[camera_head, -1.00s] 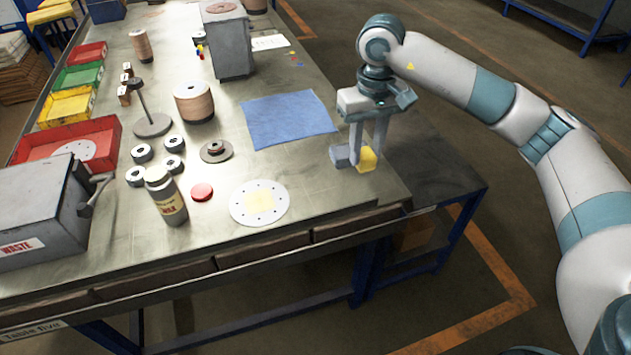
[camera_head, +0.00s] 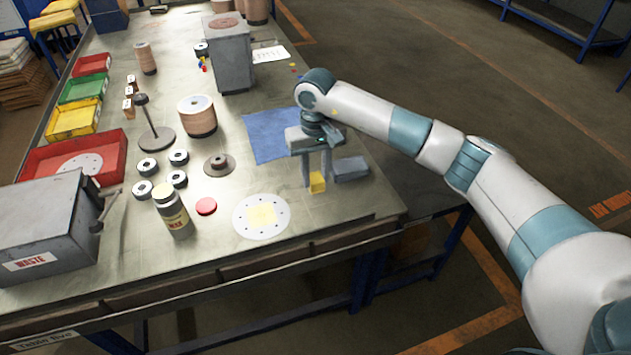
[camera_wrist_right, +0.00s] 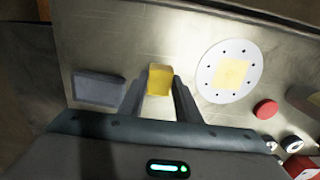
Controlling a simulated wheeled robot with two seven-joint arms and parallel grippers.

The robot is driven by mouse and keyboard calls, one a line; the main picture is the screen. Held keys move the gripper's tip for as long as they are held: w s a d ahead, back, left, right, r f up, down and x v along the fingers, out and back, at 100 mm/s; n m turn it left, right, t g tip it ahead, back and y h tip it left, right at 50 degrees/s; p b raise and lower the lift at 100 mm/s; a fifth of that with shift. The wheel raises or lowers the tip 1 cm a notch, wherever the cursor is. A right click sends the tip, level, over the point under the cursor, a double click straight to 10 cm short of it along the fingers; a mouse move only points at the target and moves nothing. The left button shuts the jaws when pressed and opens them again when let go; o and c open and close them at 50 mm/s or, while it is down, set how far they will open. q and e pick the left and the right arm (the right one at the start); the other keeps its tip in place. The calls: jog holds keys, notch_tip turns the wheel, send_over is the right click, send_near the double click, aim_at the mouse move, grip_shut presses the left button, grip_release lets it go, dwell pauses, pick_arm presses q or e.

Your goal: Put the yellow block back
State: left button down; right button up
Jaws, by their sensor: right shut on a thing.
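The yellow block (camera_head: 317,183) is between the fingertips of my right gripper (camera_head: 316,184), which is shut on it. The block also shows in the right wrist view (camera_wrist_right: 159,80), between the two dark fingers. Below it lies the metal table; I cannot tell how far above the top it is. A white disc with a ring of small holes and a pale yellow square (camera_head: 261,216) lies flat to the left of the gripper. A grey block (camera_head: 351,168) lies on the table to the right of the gripper. My left gripper is not in view.
A blue cloth (camera_head: 272,136) lies behind the gripper. A red round piece (camera_head: 206,206), a wax bottle (camera_head: 171,211) and several dark rings stand left of the disc. A grey waste box (camera_head: 42,228) and coloured bins line the left side. The table's front edge is close.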

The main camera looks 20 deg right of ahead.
aim_at(315, 178)
dwell(0.3)
notch_tip(315, 178, down, 3)
jog(key=shift+f+p, duration=0.1)
jog(key=shift+p, duration=0.95)
jog(key=shift+f, duration=0.4)
jog(key=shift+f, duration=0.15)
jog(key=o, duration=1.2)
jog(key=shift+c, duration=0.2)
